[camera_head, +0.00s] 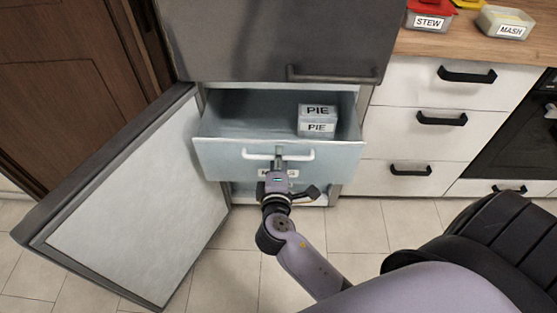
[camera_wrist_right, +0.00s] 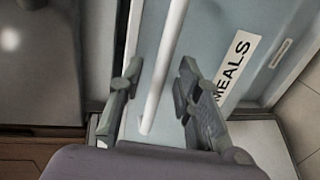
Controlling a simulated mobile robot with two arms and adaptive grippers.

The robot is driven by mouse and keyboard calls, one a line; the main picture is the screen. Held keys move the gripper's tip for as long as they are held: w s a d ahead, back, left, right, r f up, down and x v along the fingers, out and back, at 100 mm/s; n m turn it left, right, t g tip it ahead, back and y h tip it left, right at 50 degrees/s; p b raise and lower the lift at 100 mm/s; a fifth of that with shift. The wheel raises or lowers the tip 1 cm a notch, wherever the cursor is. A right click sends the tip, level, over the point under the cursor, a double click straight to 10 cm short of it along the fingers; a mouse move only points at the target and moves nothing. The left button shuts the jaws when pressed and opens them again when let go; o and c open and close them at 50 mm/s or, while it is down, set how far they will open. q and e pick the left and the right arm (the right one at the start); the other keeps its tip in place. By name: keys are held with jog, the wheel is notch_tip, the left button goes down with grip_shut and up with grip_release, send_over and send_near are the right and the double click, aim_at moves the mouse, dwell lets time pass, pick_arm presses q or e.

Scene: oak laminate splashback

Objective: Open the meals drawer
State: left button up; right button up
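The meals drawer (camera_head: 215,162) is pale blue and stands pulled out of the lower freezer compartment in the head view. Its MEALS label (camera_wrist_right: 231,70) reads clearly in the right wrist view; in the head view my gripper partly covers it. The white bar handle (camera_head: 302,155) crosses the drawer front. My right gripper (camera_head: 279,157) is at the handle's middle. In the right wrist view, the handle bar (camera_wrist_right: 164,70) runs between the spread fingers of my right gripper (camera_wrist_right: 156,82), with gaps on both sides. Two stacked boxes marked PIE (camera_head: 317,119) sit inside the drawer. My left gripper is out of view.
The lower freezer door (camera_head: 130,200) stands swung open at the left. The grey upper door (camera_head: 280,35) is closed. White kitchen drawers (camera_head: 410,130) stand at the right, under a wooden counter (camera_head: 440,45) with food containers. Tiled floor (camera_head: 235,270) lies in front.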

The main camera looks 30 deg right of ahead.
jog(key=v, duration=1.2)
jog(key=shift+w, duration=0.1)
